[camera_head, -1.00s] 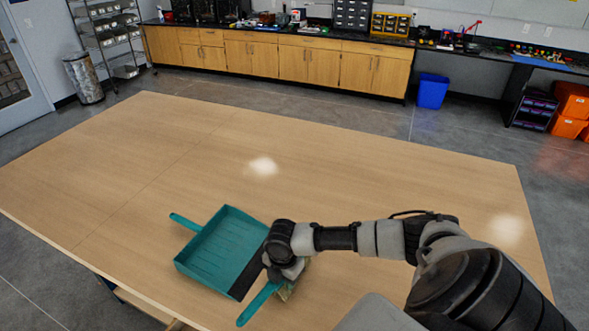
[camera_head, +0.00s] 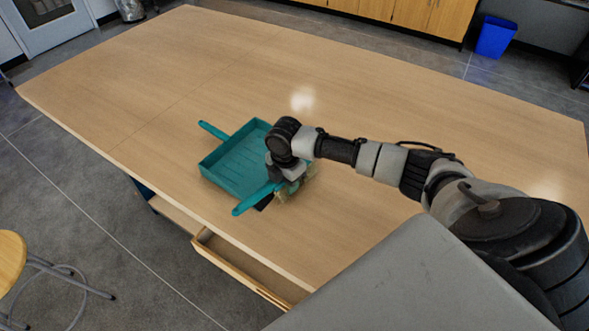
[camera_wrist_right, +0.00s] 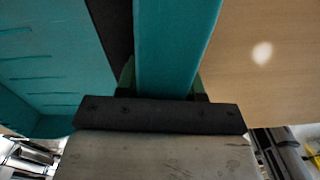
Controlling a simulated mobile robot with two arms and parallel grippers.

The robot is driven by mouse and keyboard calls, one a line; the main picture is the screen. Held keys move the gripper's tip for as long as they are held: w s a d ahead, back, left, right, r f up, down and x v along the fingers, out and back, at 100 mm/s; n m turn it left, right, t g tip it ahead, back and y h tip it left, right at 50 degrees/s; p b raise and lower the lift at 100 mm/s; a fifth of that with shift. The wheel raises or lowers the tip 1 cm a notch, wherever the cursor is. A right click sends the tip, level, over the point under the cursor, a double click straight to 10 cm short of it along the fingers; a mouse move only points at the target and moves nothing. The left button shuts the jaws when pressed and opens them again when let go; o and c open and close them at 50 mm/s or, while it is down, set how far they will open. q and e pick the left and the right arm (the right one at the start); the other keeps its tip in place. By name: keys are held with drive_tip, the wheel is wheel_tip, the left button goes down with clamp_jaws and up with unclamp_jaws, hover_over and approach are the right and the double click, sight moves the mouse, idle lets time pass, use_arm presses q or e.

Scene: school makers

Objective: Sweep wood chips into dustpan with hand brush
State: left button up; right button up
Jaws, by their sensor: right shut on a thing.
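The teal dustpan (camera_head: 238,165) lies on the table, its handle pointing to the upper left and its open side to the right. Its black lip (camera_head: 265,203) is mostly hidden by my right arm and the brush. My right gripper (camera_head: 285,180) is shut on the hand brush, whose teal handle (camera_head: 252,200) points to the lower left. Its tan bristles (camera_head: 303,185) show right of the gripper, beside the lip. In the right wrist view the brush (camera_wrist_right: 178,45) runs up from the jaws, with the dustpan (camera_wrist_right: 50,75) at left. I cannot make out wood chips. My left gripper is out of view.
The wooden table (camera_head: 400,105) is bare around the dustpan. Its near edge has a partly open drawer (camera_head: 240,265) below. A stool (camera_head: 12,262) stands at lower left. A blue bin (camera_head: 495,37) stands on the floor beyond the table.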

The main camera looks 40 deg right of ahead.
drive_tip(key=shift+w+a+b, duration=0.3)
drive_tip(key=shift+w+b, duration=0.2)
drive_tip(key=shift+w, duration=0.25)
drive_tip(key=shift+w+a+r, duration=0.15)
drive_tip(key=shift+w+a, duration=0.1)
drive_tip(key=shift+w, duration=0.5)
drive_tip(key=shift+w+a+b, duration=0.25)
drive_tip(key=shift+w+b, duration=0.25)
drive_tip(key=shift+w, duration=0.2)
drive_tip(key=shift+w+a+b, duration=0.25)
drive_tip(key=shift+w+b, duration=0.2)
drive_tip(key=shift+w, duration=0.2)
drive_tip(key=shift+w+a+r+p, duration=0.1)
drive_tip(key=shift+w+r+p, duration=0.3)
drive_tip(key=shift+r+p, duration=0.25)
wheel_tip(320, 180, up, 4)
drive_tip(key=p, duration=0.3)
drive_tip(key=shift+f, duration=0.25)
drive_tip(key=shift+r, duration=0.1)
wheel_tip(320, 180, up, 5)
drive_tip(key=p, duration=0.5)
